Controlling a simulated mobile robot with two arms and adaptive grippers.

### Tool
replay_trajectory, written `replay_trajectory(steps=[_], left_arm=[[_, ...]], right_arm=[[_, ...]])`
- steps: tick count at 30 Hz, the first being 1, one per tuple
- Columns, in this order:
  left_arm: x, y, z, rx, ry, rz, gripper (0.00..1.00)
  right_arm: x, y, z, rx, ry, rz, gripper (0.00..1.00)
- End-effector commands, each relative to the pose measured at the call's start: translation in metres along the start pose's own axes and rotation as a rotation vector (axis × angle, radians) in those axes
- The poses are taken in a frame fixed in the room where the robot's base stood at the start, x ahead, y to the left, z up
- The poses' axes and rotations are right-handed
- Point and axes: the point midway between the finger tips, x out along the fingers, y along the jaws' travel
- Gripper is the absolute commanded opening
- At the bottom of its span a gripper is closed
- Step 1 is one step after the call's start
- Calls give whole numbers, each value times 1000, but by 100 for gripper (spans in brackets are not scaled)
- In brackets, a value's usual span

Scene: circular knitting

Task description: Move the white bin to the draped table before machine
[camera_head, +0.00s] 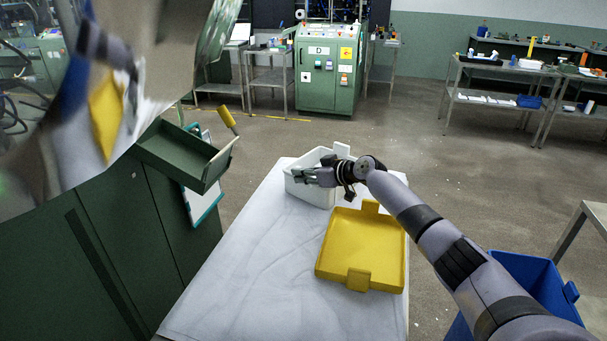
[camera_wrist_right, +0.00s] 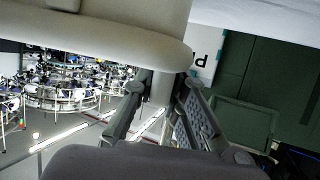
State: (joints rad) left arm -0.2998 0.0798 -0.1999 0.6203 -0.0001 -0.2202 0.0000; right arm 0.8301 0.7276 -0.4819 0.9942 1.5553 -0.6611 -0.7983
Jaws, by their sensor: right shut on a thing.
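The white bin (camera_head: 316,194) is at the far end of the white-draped table (camera_head: 262,260) in the head view. I cannot tell whether its base rests on the cloth or is just above it. My right gripper (camera_head: 303,176) is at the bin's upper part, shut on it, and hides some of its inside. In the right wrist view my gripper fingers (camera_wrist_right: 165,110) close around a pale part, and a pale rounded edge (camera_wrist_right: 150,40) crosses the top. My left gripper is not in view.
A yellow tray (camera_head: 352,243) lies on the cloth just nearer than the bin. A blue bin (camera_head: 533,277) stands on the floor at right. A green machine with an open tray (camera_head: 182,157) borders the table's left. Floor (camera_head: 400,130) beyond is clear.

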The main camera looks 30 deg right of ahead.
Motion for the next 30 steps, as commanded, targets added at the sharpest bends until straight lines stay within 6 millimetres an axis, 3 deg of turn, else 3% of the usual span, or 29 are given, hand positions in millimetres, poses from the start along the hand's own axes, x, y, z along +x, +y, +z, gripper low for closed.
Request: replay_trajectory(steps=[6, 7, 15, 26, 30], left_arm=[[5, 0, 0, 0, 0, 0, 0], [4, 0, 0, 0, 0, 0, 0], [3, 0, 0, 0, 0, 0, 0], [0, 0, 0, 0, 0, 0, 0], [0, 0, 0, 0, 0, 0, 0]], right_arm=[[1, 0, 1, -3, 4, 1, 0], [1, 0, 2, 0, 0, 0, 14], [1, 0, 2, 0, 0, 0, 32], [0, 0, -1, 0, 0, 0, 33], [-10, 1, 1, 0, -1, 1, 33]])
